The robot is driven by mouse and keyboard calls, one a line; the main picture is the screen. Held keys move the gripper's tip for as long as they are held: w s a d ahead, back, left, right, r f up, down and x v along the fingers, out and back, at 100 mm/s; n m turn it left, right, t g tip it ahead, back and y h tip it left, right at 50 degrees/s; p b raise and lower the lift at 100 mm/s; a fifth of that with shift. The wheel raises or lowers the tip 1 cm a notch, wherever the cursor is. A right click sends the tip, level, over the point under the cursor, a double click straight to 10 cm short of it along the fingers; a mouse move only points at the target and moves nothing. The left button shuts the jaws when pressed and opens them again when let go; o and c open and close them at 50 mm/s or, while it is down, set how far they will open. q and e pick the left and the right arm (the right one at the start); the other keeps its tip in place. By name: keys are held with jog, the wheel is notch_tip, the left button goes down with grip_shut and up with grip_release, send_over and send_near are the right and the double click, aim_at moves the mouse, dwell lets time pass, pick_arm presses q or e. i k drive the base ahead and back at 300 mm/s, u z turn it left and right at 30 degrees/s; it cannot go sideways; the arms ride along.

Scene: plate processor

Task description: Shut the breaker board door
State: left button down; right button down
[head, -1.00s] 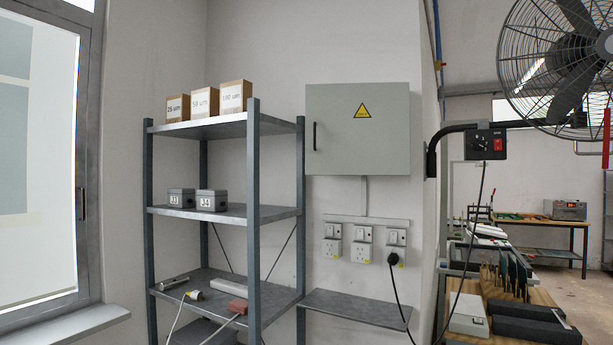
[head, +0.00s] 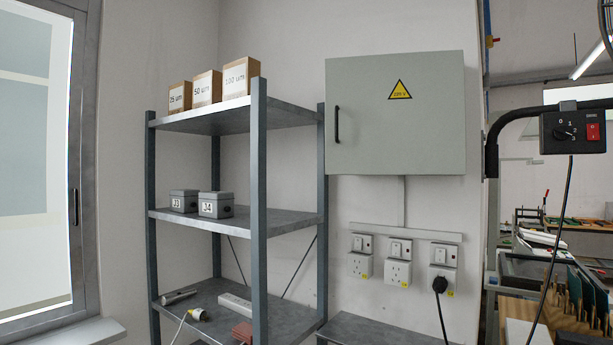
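The breaker board (head: 396,145) is a light grey box on the wall, right of the shelf rack in the head view. Its door (head: 375,100) faces me, with a black bar handle (head: 337,124) at its left edge and a yellow warning triangle (head: 400,90) on the upper part. The door looks flat against the box; I cannot tell whether a small gap stands open at its left edge. Neither of my grippers shows in the head view.
A metal shelf rack (head: 258,170) with boxes stands left of the board. Sockets (head: 398,262) and a low shelf (head: 372,330) are below it. A black arm with a switch box (head: 573,132) juts out at the right. The space before the door looks clear.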

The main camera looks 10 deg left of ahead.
aim_at(397, 114)
jog(key=z, duration=0.25)
jog(key=i, duration=1)
jog(key=z, duration=0.6)
